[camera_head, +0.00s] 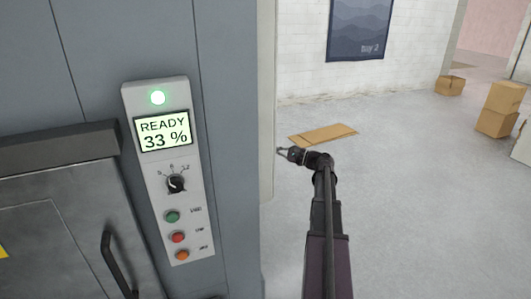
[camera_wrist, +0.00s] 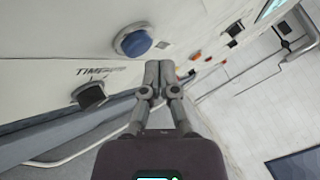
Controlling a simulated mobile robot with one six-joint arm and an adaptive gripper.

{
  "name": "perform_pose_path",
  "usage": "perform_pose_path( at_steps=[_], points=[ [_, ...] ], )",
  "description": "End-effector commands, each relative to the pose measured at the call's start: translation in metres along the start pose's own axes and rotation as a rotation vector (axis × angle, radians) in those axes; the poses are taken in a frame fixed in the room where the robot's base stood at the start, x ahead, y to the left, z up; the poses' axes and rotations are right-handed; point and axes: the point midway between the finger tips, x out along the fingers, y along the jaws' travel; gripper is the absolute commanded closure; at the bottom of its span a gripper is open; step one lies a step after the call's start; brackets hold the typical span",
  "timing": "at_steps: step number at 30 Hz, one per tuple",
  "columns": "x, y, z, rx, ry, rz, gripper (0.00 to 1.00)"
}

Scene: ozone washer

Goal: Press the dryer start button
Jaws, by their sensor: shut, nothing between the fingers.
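In the head view a light grey control panel (camera_head: 191,205) on a blue-grey machine carries a green button (camera_head: 172,217), a red button (camera_head: 178,238) and an orange button (camera_head: 183,255). Their labels are too small to read. My gripper (camera_head: 281,151) is shut and empty, to the right of this panel and apart from it. In the wrist view the shut fingertips (camera_wrist: 158,66) point at a pale panel surface; contact cannot be told. A large blue round button (camera_wrist: 133,41) is left of the fingertips. I cannot tell which button is the dryer start.
The head-view panel also has a lit green lamp (camera_head: 157,97), a "READY 33 %" display (camera_head: 164,133) and a black knob (camera_head: 176,183). A dark knob (camera_wrist: 90,94) marked "TIMER" shows in the wrist view. Flat cardboard (camera_head: 323,135) and boxes (camera_head: 500,108) lie on otherwise open floor.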

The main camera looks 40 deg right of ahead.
Motion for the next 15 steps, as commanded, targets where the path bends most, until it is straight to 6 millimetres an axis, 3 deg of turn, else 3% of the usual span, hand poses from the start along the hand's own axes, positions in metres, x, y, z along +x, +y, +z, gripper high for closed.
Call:
perform_pose_path(
  at_steps=[15],
  points=[
    [0.0043, 0.0045, 0.0049, 0.000, 0.000, 0.000, 1.00]
  ],
)
